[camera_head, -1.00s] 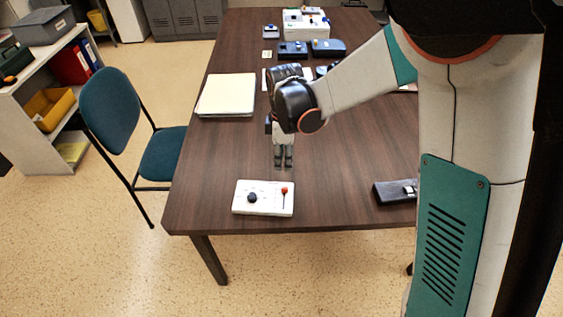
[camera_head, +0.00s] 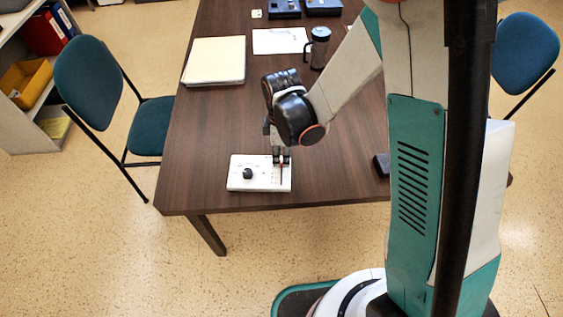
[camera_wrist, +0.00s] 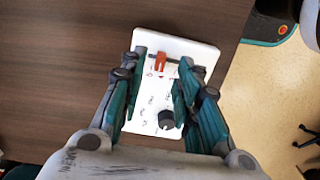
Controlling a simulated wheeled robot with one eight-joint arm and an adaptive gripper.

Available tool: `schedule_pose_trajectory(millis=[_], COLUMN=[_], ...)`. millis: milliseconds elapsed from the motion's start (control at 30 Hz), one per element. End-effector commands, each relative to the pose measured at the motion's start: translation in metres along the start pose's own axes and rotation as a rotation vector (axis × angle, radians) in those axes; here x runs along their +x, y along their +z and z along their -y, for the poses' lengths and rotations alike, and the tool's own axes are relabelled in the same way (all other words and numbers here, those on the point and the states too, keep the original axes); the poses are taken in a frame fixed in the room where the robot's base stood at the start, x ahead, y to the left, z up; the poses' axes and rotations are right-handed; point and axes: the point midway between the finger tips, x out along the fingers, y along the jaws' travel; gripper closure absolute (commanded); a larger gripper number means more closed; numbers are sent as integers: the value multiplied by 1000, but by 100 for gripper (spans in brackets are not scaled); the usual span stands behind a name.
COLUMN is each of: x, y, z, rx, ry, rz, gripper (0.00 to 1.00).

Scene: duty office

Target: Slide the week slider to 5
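A white panel (camera_head: 240,184) lies near the front edge of the table, with a black round knob (camera_head: 248,173) on its left part. A red slider handle sits in a dark slot; in the wrist view the red handle (camera_wrist: 160,62) is near the panel's far end, and the knob (camera_wrist: 166,119) is nearer to me. My gripper (camera_head: 281,158) is over the right part of the panel, pointing down. In the wrist view my gripper (camera_wrist: 162,58) is open, its fingers on either side of the red handle. I cannot tell whether they touch it. Small markings are unreadable.
The brown table (camera_head: 215,125) is clear around the panel. A dark device (camera_head: 382,164) is to the right, partly hidden by my arm. A paper stack (camera_head: 215,61) and a dark jug (camera_head: 318,47) stand farther back. A teal chair (camera_head: 90,80) is at left.

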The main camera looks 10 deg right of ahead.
Motion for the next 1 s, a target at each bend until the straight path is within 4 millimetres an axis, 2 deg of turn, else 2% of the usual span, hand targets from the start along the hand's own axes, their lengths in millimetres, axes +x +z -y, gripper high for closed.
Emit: schedule_pose_trajectory(millis=[33,200,600,667,733,767,1000], x=[11,28,33,33,33,33,33], y=[0,0,0,0,0,0,0], z=[0,0,0,0,0,0,-3], rx=[0,0,0,0,0,0,0], ry=[0,0,0,0,0,0,0], rz=[0,0,0,0,0,0,0], gripper=[70,70,70,81,97,100,100])
